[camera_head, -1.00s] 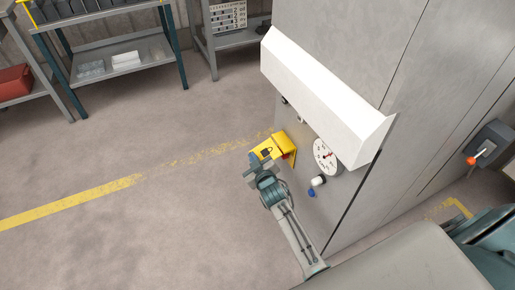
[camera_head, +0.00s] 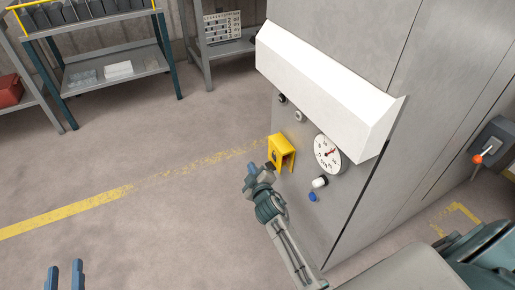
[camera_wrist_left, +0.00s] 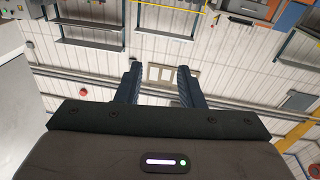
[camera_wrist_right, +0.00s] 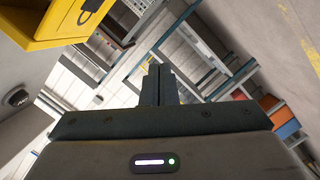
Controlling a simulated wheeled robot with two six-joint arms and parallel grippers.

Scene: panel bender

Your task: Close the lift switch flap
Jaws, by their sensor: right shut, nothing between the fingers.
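The yellow lift switch flap (camera_head: 279,150) is on the side of the grey machine cabinet. It hangs down over its switch, with its front face towards the room; the switch is hidden. The flap also shows at the upper left of the right wrist view (camera_wrist_right: 62,25), with a black padlock mark. My right gripper (camera_head: 250,175) is shut and empty, in front of the flap and slightly below it, with a gap between them. Its shut fingers show in the right wrist view (camera_wrist_right: 158,85). My left gripper (camera_head: 65,275) is open and empty, at the lower left, far from the cabinet.
A white sloped hood (camera_head: 325,90) juts out above the flap. A round dial (camera_head: 328,154), a white knob (camera_head: 320,182) and a blue button (camera_head: 312,197) sit beside and below the flap. Shelving (camera_head: 110,75) stands at the back left. The floor to the left is clear.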

